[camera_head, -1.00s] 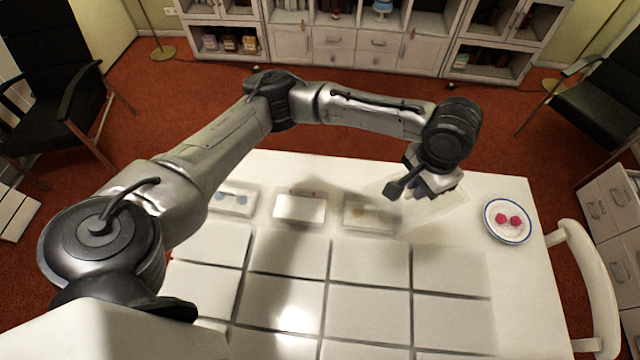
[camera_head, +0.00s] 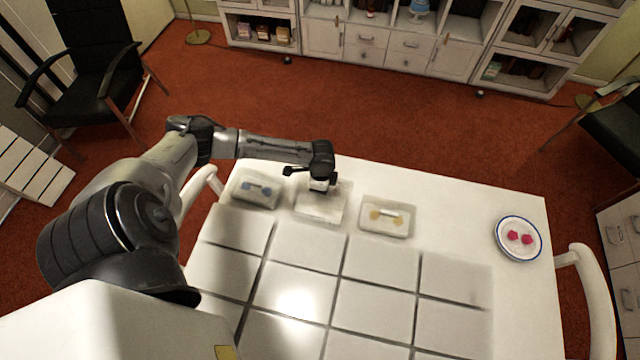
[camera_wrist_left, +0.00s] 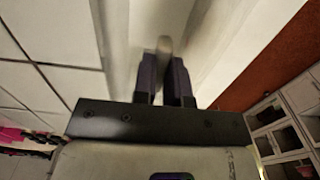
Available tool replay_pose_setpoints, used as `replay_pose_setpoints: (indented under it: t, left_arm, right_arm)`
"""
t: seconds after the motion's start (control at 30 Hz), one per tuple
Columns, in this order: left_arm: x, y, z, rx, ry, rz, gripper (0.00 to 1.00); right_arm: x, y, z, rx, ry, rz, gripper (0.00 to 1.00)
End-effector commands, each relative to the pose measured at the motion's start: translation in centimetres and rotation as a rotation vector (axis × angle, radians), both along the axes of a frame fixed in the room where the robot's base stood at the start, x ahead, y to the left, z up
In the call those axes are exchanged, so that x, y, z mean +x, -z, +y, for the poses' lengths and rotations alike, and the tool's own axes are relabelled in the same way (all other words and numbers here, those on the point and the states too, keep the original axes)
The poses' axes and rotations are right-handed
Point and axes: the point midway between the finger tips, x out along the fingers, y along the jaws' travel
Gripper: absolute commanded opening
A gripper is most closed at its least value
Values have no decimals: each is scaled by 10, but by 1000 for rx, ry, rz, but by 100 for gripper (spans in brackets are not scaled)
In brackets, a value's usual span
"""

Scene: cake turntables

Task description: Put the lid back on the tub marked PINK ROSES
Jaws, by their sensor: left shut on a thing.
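My left gripper (camera_head: 320,187) is over the middle of three small tubs at the back of the table. It is shut on the grip of a pale lid (camera_head: 319,203); the grip (camera_wrist_left: 164,45) shows between the dark fingers in the left wrist view. The lid lies over the middle tub (camera_head: 318,219), roughly in line with it. I cannot tell whether it rests on the rim or hangs just above. No PINK ROSES lettering is readable. My right gripper is not in view.
A tub with blue flowers (camera_head: 257,189) stands to the left, and one with yellow flowers (camera_head: 387,216) to the right. A blue-rimmed plate (camera_head: 505,247) holds two pink roses (camera_head: 519,237). Pale square tiles (camera_head: 375,267) cover the front. The table between the yellow tub and plate is clear.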

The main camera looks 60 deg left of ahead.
Motion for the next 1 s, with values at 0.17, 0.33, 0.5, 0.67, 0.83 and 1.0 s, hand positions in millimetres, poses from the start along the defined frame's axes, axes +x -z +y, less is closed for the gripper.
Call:
replay_pose_setpoints:
  t: [0.17, 0.33, 0.5, 0.67, 0.83, 1.0]
  left_arm:
    - [-4, 5, 5, -1, 15, 1, 0]
    - [-4, 12, 5, -1, 15, 1, 0]
    - [-4, 22, 5, -1, 15, 1, 0]
    - [-4, 34, 5, 0, 16, 0, 0]
    - [-4, 47, 5, 1, 15, 1, 0]
    - [-4, 58, 4, -1, 14, 1, 0]
  right_arm:
    - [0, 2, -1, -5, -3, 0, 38]
    - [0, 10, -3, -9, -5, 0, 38]
    - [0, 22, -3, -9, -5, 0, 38]
    - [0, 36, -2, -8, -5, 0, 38]
    - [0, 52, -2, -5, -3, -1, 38]
    - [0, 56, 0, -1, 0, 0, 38]
